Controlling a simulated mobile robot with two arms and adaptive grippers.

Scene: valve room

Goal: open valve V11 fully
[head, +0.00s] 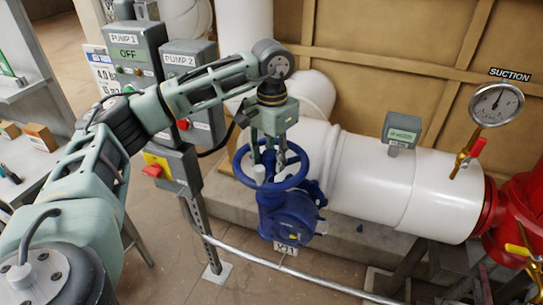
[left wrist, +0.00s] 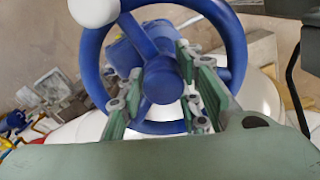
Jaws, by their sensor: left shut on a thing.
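The valve's blue handwheel (head: 243,169) sits on a blue valve body (head: 288,215) at the left end of a white pipe. A small white tag (head: 286,249) hangs below; its lettering is too small to read surely. My left gripper (head: 271,165) points down over the wheel. Its fingers reach in at the hub and spokes. In the left wrist view the gripper (left wrist: 157,88) has fingers on both sides of the blue hub, inside the handwheel rim (left wrist: 237,55), and a white knob (left wrist: 95,10) shows on the rim. The exact contact is partly hidden. My right gripper is out of view.
PUMP 1 box (head: 136,55), reading OFF, and PUMP 2 box (head: 187,70) stand left of the wheel, with a red switch on a yellow plate (head: 157,168) below. A metal rail (head: 262,260) runs in front. A suction gauge (head: 496,104) and red pump casing (head: 520,200) are at right.

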